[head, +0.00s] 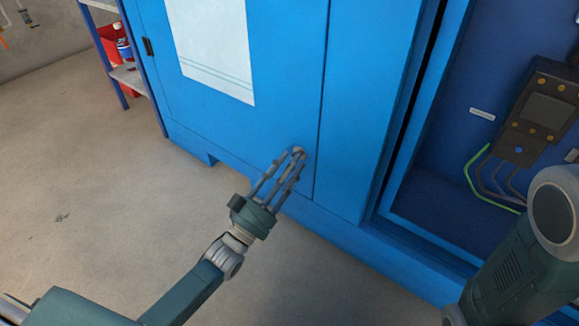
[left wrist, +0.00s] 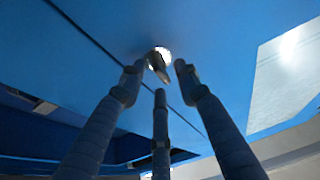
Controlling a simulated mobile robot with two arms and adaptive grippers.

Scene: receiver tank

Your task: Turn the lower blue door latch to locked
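The lower door latch (head: 299,151) is a small grey knob low on the blue door, near the door's right seam. In the left wrist view, the latch (left wrist: 158,64) is a small metal lever on a bright round base, pointing down and slightly right. My left gripper (head: 291,157) has its three fingers reaching toward the latch. In the left wrist view, the left gripper's fingertips (left wrist: 158,74) stand spread around the latch, with gaps between them and the lever. In the head view the fingers partly cover the latch. My right gripper is out of view.
The blue door (head: 225,120) carries a white sheet (head: 212,45). To the right, an open bay holds a dark control box (head: 541,112) with a green cable (head: 475,182). A shelf (head: 130,78) with red items stands at the back left. The grey floor (head: 90,180) is clear.

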